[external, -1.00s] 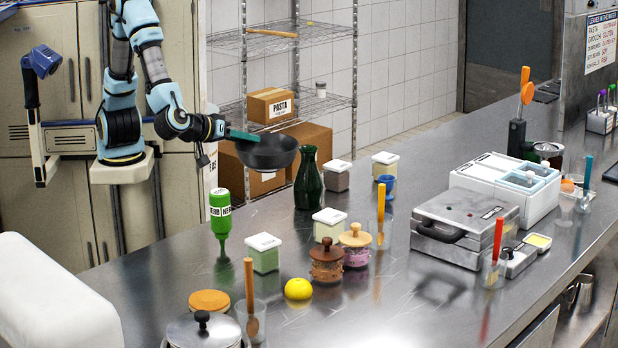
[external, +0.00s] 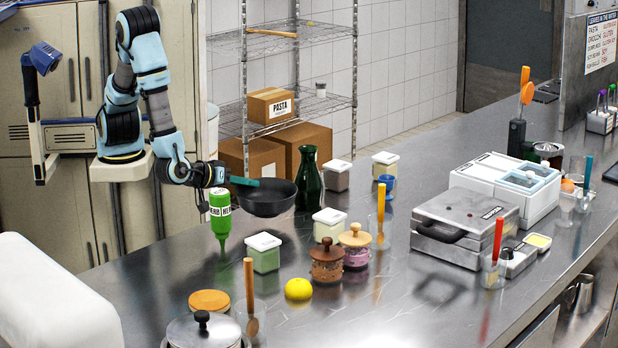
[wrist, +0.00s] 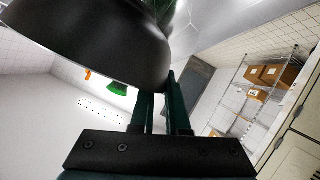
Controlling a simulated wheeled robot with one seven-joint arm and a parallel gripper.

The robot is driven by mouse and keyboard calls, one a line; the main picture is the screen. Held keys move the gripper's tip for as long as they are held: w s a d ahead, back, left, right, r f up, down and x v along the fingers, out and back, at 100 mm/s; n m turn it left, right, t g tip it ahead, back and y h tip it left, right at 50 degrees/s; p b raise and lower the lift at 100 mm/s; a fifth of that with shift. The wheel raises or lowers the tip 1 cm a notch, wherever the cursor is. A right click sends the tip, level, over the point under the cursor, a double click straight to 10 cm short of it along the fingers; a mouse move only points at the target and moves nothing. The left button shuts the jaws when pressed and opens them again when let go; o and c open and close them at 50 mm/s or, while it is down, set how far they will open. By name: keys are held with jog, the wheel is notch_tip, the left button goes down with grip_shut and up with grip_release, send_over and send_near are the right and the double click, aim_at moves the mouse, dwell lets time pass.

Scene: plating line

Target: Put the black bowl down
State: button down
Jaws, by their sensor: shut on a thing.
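The black bowl (external: 268,199) is dark and round. In the external view it is level, over the back left part of the steel counter (external: 340,297), just left of the green bottle. I cannot tell whether its bottom touches the counter. My gripper (external: 240,182) is shut on the bowl's left rim. In the wrist view the bowl (wrist: 85,40) fills the upper left, and my gripper's fingers (wrist: 165,108) reach up to its edge.
A dark green bottle (external: 309,180) stands close to the bowl's right. White-lidded jars (external: 263,252) and (external: 329,225) stand in front. Bare counter lies to the front left.

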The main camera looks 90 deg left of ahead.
jog(key=shift+f, duration=1.5)
jog(key=shift+f, duration=0.1)
jog(key=c, duration=0.9)
grip_release()
jog(key=b+v, duration=0.1)
jog(key=v, duration=1.1)
jog(key=shift+b, duration=0.3)
